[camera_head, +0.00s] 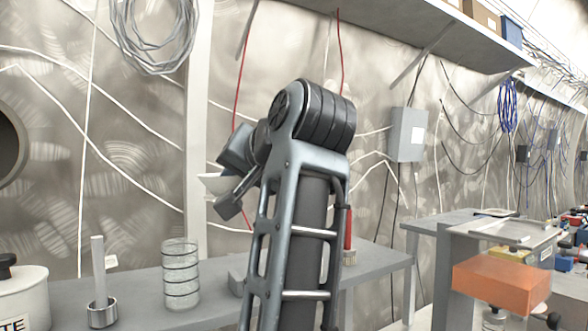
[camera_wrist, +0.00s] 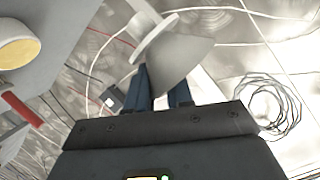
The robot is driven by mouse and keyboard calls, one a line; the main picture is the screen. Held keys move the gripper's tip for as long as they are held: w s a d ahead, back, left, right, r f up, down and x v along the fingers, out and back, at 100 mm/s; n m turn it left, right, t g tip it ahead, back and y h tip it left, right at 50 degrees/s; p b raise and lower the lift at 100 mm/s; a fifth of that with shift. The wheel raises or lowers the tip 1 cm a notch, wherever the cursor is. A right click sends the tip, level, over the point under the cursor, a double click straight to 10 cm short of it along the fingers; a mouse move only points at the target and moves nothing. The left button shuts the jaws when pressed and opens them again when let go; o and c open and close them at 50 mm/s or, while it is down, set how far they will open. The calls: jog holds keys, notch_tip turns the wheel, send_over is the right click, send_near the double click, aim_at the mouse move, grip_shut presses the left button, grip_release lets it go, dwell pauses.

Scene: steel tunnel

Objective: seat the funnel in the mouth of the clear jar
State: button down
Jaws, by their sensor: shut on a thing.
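The clear jar (camera_head: 181,273) stands upright on the grey bench, left of my arm. It has dark bands around it and its mouth faces up. My gripper (camera_head: 229,184) is above the bench, higher than the jar and to its right. It is shut on the funnel (camera_head: 212,184), whose pale edge shows past the fingers; my arm partly hides it. In the wrist view the funnel (camera_wrist: 182,52) is a grey cone with a wide white rim, held at the fingers (camera_wrist: 165,90). The jar cannot be made out in the wrist view.
On the bench, a metal cup (camera_head: 102,314) with an upright pale bar stands left of the jar. A white container (camera_head: 22,297) is at the far left. A red-handled item (camera_head: 348,232) stands right of my arm. A shelf (camera_head: 420,35) overhangs at the upper right.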

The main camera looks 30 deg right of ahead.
jog(key=w+a+n+y+p, duration=0.1)
jog(key=w+a+y, duration=0.1)
jog(key=a, duration=0.4)
notch_tip(320, 180, down, 6)
jog(key=b, duration=0.5)
jog(key=shift+a+f+n, duration=0.15)
jog(key=shift+a+n, duration=0.05)
jog(key=shift+n, duration=0.1)
dwell(0.4)
jog(key=c, duration=0.9)
grip_release()
jog(key=shift+g, duration=0.3)
jog(key=shift+c, duration=0.2)
jog(key=b+v, duration=0.1)
jog(key=v, duration=0.6)
jog(key=shift+s+d, duration=0.2)
jog(key=shift+s, duration=0.15)
